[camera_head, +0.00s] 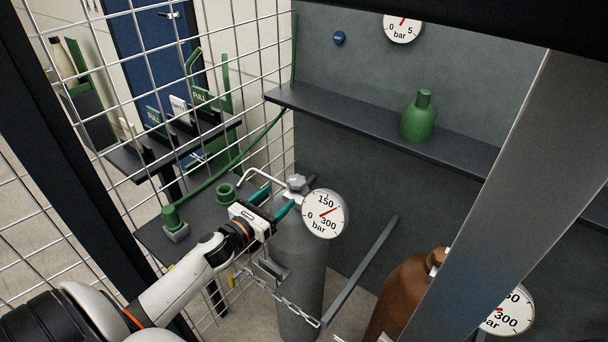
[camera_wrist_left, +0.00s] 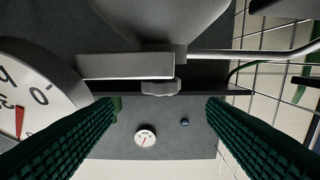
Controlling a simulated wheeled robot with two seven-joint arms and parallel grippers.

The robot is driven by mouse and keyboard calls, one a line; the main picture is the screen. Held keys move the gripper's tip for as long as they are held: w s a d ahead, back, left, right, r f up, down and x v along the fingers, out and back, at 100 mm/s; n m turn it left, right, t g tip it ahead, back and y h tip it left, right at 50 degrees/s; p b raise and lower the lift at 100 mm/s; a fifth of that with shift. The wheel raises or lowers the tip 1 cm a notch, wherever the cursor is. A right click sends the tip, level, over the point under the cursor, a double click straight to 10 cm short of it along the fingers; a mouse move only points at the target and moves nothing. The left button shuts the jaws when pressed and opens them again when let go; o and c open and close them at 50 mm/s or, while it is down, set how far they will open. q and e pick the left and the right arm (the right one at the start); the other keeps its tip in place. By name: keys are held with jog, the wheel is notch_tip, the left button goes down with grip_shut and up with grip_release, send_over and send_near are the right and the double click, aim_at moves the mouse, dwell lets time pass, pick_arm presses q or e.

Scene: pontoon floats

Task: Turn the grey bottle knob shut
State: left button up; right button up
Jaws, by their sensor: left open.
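The grey bottle (camera_head: 301,265) stands upright behind a chain, with its grey knob (camera_head: 296,182) on top beside a round pressure gauge (camera_head: 325,213). My left gripper (camera_head: 279,199) is open at the bottle's neck, its teal fingers pointing toward the valve. In the left wrist view, the picture is upside down. The knob (camera_wrist_left: 161,88) shows beyond the grey valve block (camera_wrist_left: 125,66), between the two fingertips across the picture. The fingers look apart from the knob; the depth gap is hard to tell. My right gripper is not in view.
A brown bottle (camera_head: 402,291) stands to the right, partly hidden by a grey beam. A thin bent pipe (camera_head: 255,175) runs from the valve to the left. A wire mesh fence (camera_head: 150,70) stands left. A shelf (camera_head: 340,115) carries a green bottle (camera_head: 418,120).

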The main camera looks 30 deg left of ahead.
aim_at(302, 177)
pick_arm(q)
jog(key=w, duration=0.3)
jog(key=w+p, duration=0.1)
jog(key=w, duration=0.3)
jog(key=w+p, duration=0.1)
jog(key=w, duration=0.3)
jog(key=shift+d+f, duration=0.15)
jog(key=shift+d, duration=0.25)
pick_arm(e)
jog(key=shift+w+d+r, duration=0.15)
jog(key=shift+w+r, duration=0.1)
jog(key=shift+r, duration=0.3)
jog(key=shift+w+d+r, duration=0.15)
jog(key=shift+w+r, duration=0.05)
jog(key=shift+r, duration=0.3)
